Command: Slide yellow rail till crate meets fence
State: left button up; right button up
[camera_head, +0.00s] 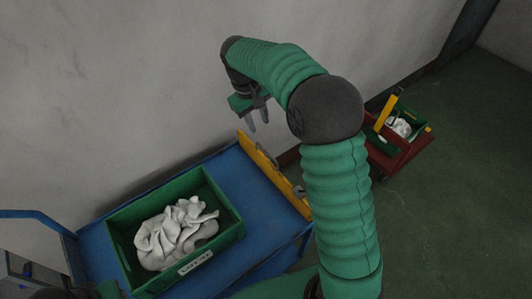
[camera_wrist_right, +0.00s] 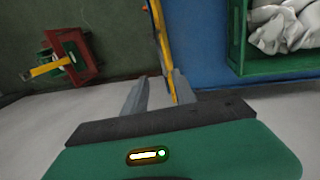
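The yellow rail (camera_head: 272,174) lies along the right edge of the blue cart's top, and it also shows in the right wrist view (camera_wrist_right: 160,35). The green crate (camera_head: 224,240) stands on the cart to the left of the rail, with bare blue surface between them. The crate holds crumpled white socks (camera_head: 175,232). My right gripper (camera_head: 258,118) is open over the rail's far end. In the right wrist view its fingers (camera_wrist_right: 158,92) straddle the line of the rail, with the rail close to the right finger. Contact cannot be told. I cannot pick out a separate fence. My left gripper is not in view.
The blue cart (camera_head: 236,178) stands by a grey wall (camera_head: 130,80), with its handle (camera_head: 38,214) at the left. A red cart (camera_head: 409,155) with a yellow bar and a small green crate (camera_head: 418,128) stands at the right. Green floor around it is open.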

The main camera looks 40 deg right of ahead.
aim_at(267, 152)
jog(key=d+f+b, duration=0.1)
jog(key=f, duration=0.4)
jog(key=d+f, duration=0.1)
jog(key=f, duration=0.4)
jog(key=f+b, duration=0.1)
jog(key=f, duration=0.4)
jog(key=shift+w+d+f+b, duration=0.1)
jog(key=shift+d+f+b, duration=0.2)
jog(key=shift+d+b, duration=0.1)
jog(key=shift+r, duration=0.1)
grip_shut()
